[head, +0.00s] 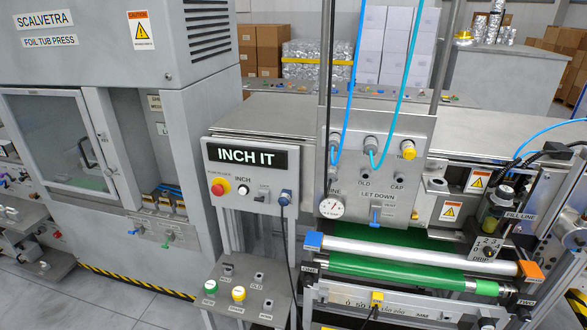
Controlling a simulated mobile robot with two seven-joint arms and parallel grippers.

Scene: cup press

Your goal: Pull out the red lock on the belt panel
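The INCH IT panel (250,173) stands upright in the middle, left of the green belt (392,268). A blue connector (285,197) with a black cable sits at the panel's right edge. Neither of my grippers shows in the head view.
A lower shelf (245,280) with green and yellow knobs juts out below the panel. The grey press (105,100) stands at the left. A valve panel (375,165) with blue and teal hoses stands at the right. The space before the red knob looks clear.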

